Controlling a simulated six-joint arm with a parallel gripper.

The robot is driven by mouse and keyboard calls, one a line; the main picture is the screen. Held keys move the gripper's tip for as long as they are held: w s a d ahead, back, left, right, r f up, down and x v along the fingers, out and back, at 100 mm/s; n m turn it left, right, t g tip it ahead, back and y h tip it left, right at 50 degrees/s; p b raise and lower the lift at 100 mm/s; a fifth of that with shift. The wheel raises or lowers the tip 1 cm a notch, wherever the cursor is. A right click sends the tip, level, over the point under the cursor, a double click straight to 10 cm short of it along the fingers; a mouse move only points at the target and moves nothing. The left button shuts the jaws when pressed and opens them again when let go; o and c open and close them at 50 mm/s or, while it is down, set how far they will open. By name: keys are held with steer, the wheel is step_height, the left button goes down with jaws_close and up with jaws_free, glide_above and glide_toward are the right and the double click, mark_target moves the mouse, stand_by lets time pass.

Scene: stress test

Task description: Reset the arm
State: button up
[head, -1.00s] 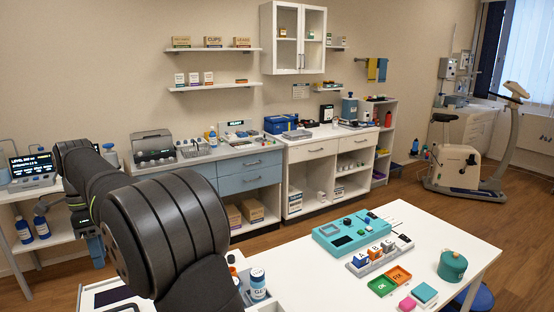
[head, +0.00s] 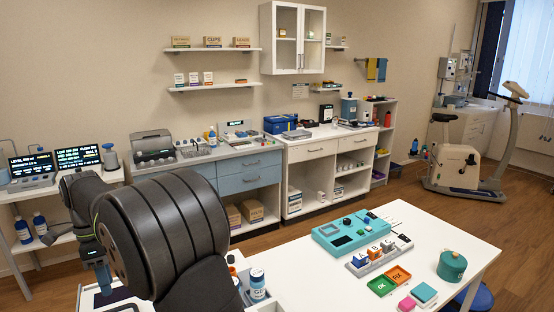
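My black arm rises large at the left front in the head view. Its far part bends down in front of the left side bench. My gripper (head: 102,278) hangs at its end, pointing down, small and partly dark beside the big arm link. I cannot tell whether its fingers are open or apart, and I see nothing clearly held in it.
A white table (head: 310,285) at front right bears a teal device (head: 345,230), a rack of lettered blocks (head: 372,253), green and orange trays (head: 382,286) and a teal pot (head: 452,266). Monitors (head: 78,157) stand on the left bench (head: 12,206). Wooden floor is open behind the table.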

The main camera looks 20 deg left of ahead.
steer(key=f, duration=0.4)
steer(key=s+d+f, duration=0.1)
steer(key=f, duration=0.1)
steer(key=shift+s+d+r, duration=0.1)
steer(key=shift+s+d, duration=0.05)
steer(key=o, duration=1.5)
step_height(320, 180, up, 12)
steer(key=s+d+n+t+y, duration=0.1)
steer(key=n+t+y, duration=0.1)
steer(key=n, duration=0.7)
steer(key=s+d+r+n+t+y, duration=0.1)
steer(key=d+n+t+y, duration=0.15)
steer(key=n, duration=0.65)
glide_above(114, 309)
steer(key=w, duration=0.1)
step_height(114, 309, down, 10)
steer(key=shift+r, duration=0.2)
